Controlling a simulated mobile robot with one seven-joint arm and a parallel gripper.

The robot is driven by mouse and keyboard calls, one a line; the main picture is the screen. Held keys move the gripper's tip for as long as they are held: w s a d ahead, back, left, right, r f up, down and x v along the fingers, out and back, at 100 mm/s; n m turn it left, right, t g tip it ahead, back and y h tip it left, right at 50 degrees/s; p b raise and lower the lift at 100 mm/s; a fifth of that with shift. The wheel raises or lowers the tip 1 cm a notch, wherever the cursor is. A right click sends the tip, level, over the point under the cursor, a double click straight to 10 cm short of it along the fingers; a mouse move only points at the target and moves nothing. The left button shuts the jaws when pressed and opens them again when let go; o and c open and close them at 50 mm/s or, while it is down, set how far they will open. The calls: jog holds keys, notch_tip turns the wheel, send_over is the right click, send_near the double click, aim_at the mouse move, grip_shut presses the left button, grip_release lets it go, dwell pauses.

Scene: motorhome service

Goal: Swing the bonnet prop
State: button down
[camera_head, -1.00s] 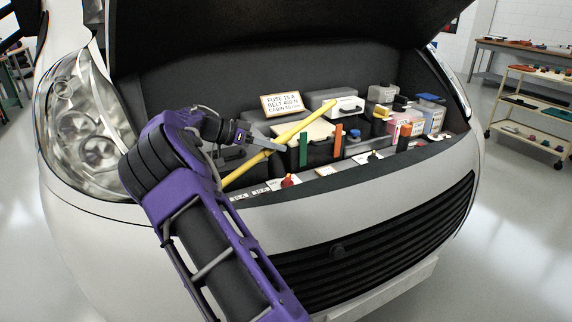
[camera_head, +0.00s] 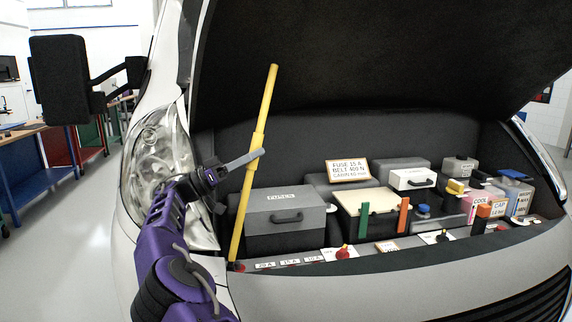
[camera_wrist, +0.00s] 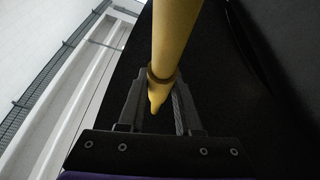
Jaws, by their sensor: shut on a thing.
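The yellow bonnet prop (camera_head: 265,105) stands steeply in the head view, leaning slightly right at its top. Its foot is at the left front of the engine bay, and its top end appears free below the raised bonnet (camera_head: 370,60). My gripper (camera_head: 250,158) is shut on the prop a little above its middle, by its collar. In the wrist view the prop (camera_wrist: 174,45) passes between the two fingers of my gripper (camera_wrist: 158,105).
A grey fuse box (camera_head: 284,215) stands just right of the prop. The headlight (camera_head: 160,150) is close to the left. Air above the boxes is free.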

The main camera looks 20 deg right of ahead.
jog(key=a+r+t+h, duration=0.1)
jog(key=a+h, duration=0.1)
jog(key=a, duration=0.4)
jog(key=shift+w+a+n, duration=0.15)
jog(key=shift+w+n, duration=0.25)
jog(key=shift+w, duration=0.05)
jog(key=shift+t, duration=0.3)
jog(key=c, duration=0.6)
grip_release()
jog(key=shift+a, duration=0.15)
